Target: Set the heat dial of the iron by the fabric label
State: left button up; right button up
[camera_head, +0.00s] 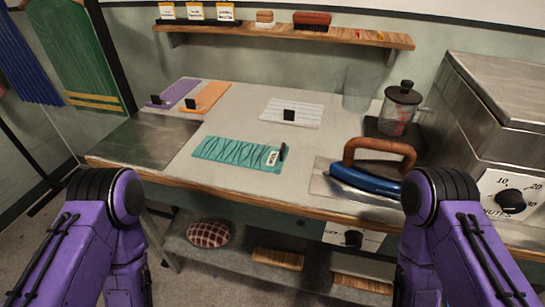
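The blue iron (365,181) with a brown wooden handle rests on a metal plate (322,185) at the right of the table. A white panel with a black knob (353,239) is on the table front below the iron; its markings are unreadable and I cannot tell whether it is the heat dial. A teal patterned fabric (225,151) lies flat mid-table. Its small white label (272,158) carries dark lettering too small to read surely. My purple arms show at the lower left and lower right, but neither gripper is visible.
Purple (177,91), orange (213,95) and white striped (290,112) cloths lie farther back. A glass pot with black lid (402,106) stands behind the iron. A metal machine with a numbered minutes dial (511,201) stands at right. Brushes and a checked cushion (208,233) sit below.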

aim_at(353, 237)
jog(key=u, duration=1)
jog(key=k, duration=1.3)
jog(key=z, duration=1.5)
jog(key=i, duration=0.5)
jog(key=u, duration=0.05)
